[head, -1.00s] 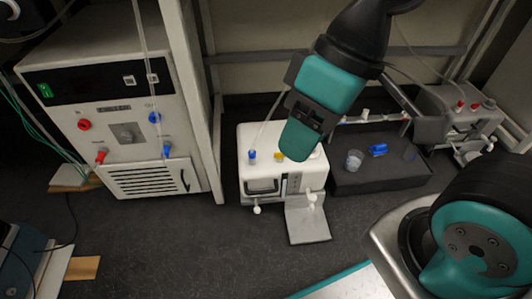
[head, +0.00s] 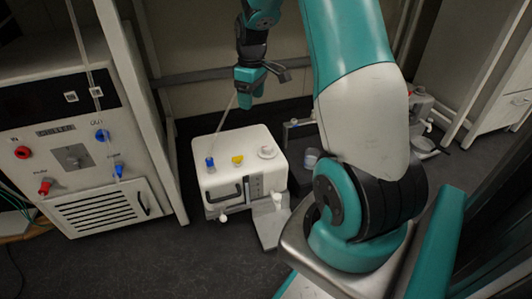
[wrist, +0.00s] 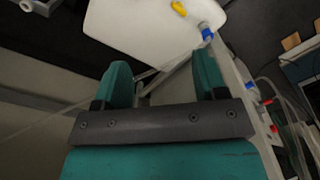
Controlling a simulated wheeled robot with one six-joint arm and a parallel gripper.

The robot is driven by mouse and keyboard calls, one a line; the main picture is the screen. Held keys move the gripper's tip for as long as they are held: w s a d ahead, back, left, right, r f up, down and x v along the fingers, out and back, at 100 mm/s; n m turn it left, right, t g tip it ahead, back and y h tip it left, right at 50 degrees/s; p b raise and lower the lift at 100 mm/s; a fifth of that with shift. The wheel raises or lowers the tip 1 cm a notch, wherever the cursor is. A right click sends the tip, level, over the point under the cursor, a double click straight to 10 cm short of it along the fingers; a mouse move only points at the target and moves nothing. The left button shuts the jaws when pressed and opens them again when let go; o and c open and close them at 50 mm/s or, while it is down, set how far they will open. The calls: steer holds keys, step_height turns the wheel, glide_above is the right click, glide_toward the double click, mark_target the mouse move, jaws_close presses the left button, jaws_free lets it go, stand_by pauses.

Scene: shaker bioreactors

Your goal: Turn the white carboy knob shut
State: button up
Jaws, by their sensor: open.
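The white carboy (head: 226,149) stands on the dark floor in the head view. Its top bears a blue fitting (head: 210,164), a yellow one (head: 237,160) and a round white cap (head: 267,152). A small white knob (head: 222,217) shows low on its front, and another white fitting (head: 278,198) sits at its front right; I cannot tell which is the task's knob. My gripper (head: 249,92) is above the carboy's rear edge, apart from it. In the wrist view, my open, empty fingers (wrist: 162,75) point toward the carboy (wrist: 150,28), which is cut off by the frame.
A thin tube rises from the carboy near my gripper. My arm hides much of the right side. Floor at front left is clear.

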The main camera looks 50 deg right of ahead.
steer(key=b, duration=0.1)
glide_toward(267, 146)
step_height(267, 146, down, 9)
steer(key=b, duration=0.9)
steer(key=shift+w+a+f, duration=0.1)
steer(key=shift+a+f, duration=0.05)
steer(key=shift+f, duration=0.05)
steer(key=shift+c, duration=0.2)
steer(key=shift+r, duration=0.1)
steer(key=c, duration=0.9)
